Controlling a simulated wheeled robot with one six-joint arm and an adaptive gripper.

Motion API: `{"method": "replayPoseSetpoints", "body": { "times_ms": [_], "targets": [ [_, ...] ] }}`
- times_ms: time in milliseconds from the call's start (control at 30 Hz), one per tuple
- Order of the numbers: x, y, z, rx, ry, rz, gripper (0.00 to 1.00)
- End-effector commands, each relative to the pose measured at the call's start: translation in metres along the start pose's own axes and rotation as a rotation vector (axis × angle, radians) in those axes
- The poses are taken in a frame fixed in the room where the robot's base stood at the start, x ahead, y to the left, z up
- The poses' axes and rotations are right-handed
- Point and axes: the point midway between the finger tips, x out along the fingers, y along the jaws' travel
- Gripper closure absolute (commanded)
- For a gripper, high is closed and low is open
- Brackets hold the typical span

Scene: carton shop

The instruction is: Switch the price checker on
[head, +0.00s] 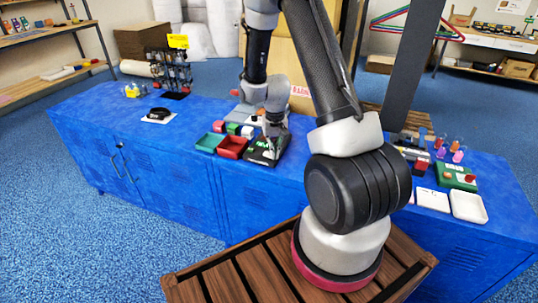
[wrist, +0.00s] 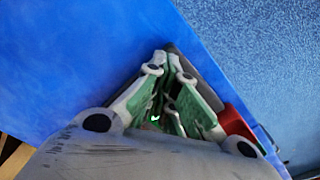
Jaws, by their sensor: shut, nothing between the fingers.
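The price checker appears to be the black, low device (head: 257,158) on the blue counter, right of the red tray. Small green lit marks show on it in the head view and between my finger links in the wrist view (wrist: 154,118). My gripper (head: 270,153) points down over the device with its fingers together and empty. In the wrist view my gripper's fingertips (wrist: 166,58) meet over the device's dark body. They hide most of its face, including any switch. I cannot tell whether the tips touch it.
A red tray (head: 232,147) and a green tray (head: 209,142) stand close on the left, with small coloured blocks behind. A black display rack (head: 172,75) stands farther left. White trays (head: 468,207) and a green box (head: 456,176) are at right. The counter's left front is clear.

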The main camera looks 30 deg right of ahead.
Motion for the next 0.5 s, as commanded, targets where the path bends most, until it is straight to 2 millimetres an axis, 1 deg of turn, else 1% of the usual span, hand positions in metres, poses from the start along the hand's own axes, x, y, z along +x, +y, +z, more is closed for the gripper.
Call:
{"method": "replayPoseSetpoints", "body": {
  "times_ms": [167,500],
  "targets": [
    [-0.011,0.000,-0.001,0.000,0.003,-0.001,1.00],
    [-0.042,0.000,-0.001,0.000,0.002,-0.001,1.00]
  ]
}}
